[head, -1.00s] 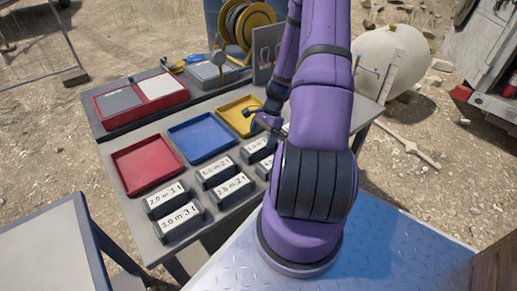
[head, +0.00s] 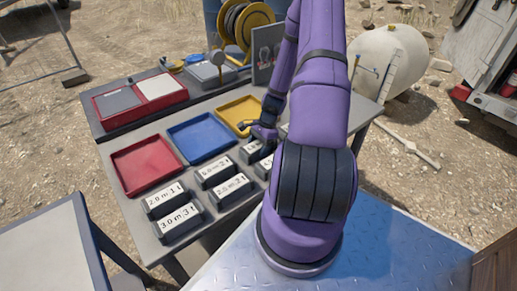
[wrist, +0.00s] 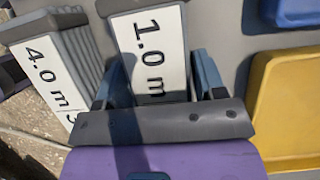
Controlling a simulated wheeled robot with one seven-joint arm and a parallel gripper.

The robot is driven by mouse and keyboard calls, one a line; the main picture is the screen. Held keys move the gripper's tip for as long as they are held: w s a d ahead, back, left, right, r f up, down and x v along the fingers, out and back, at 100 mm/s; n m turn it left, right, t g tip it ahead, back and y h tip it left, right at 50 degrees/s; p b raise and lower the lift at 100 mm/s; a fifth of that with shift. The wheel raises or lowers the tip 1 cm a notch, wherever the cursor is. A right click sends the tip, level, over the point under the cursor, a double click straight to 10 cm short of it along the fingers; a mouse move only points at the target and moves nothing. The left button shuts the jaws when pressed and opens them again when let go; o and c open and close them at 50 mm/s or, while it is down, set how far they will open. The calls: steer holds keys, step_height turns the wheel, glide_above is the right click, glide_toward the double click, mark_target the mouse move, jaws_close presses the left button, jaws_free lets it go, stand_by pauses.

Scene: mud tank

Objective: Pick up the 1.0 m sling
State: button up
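The 1.0 m sling is a dark block with a white label, and in the wrist view it (wrist: 150,50) lies between my two blue-grey fingers. My gripper (wrist: 160,85) is open, with one finger along each side of the block. A narrow gap shows at the right finger; contact at the left cannot be told. In the head view my gripper (head: 262,135) is low over the sling (head: 250,152), at the right end of the back row of blocks, and partly covers it.
The 4.0 m block (wrist: 50,75) stands close on the left in the wrist view. Other labelled blocks, such as the 3.0 m one (head: 180,222), fill the table front. Red (head: 145,165), blue (head: 203,137) and yellow trays (head: 238,114) lie behind, empty.

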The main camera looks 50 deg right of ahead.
steer(key=shift+c, duration=0.9)
